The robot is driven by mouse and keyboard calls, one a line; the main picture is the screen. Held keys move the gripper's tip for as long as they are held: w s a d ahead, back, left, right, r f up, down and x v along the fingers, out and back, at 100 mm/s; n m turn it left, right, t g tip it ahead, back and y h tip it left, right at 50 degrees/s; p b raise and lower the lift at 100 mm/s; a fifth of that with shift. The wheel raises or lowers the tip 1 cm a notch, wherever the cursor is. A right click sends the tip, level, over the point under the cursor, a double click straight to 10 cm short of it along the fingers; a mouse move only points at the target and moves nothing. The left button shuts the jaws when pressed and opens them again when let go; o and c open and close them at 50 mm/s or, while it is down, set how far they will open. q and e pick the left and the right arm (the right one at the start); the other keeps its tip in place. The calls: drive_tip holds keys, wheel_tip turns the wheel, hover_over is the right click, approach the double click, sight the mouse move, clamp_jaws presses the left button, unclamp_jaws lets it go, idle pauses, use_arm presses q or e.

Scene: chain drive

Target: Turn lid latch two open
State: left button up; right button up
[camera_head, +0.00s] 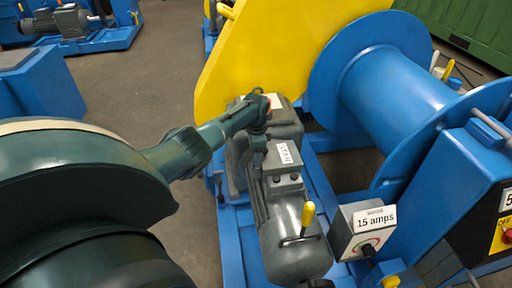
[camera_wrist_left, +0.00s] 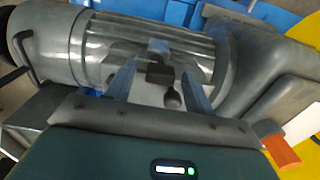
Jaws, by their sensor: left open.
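The grey machine housing (camera_head: 290,240) runs along the blue frame in the head view. A small dark latch-like block (camera_wrist_left: 159,73) and a dark rounded knob (camera_wrist_left: 172,98) show on or in front of the cover. I cannot tell which latch is number two. My left gripper (camera_wrist_left: 158,85) is open, its two fingers on either side of the block and knob; contact is unclear. In the head view the left gripper (camera_head: 258,112) is partly hidden at the housing's far end. My right gripper is not in view.
A yellow guard (camera_head: 265,45) stands just behind the left gripper. A large blue drum (camera_head: 405,75) is to the right. A yellow-handled lever (camera_head: 308,214) rises from the housing, near a box labelled 15 amps (camera_head: 345,235). Grey floor (camera_head: 140,85) lies open at the left.

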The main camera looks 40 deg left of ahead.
use_arm(q)
drive_tip(key=shift+r, duration=0.2)
wheel_tip(320, 180, up, 13)
drive_tip(key=p, duration=0.3)
drive_tip(key=shift+p, duration=0.35)
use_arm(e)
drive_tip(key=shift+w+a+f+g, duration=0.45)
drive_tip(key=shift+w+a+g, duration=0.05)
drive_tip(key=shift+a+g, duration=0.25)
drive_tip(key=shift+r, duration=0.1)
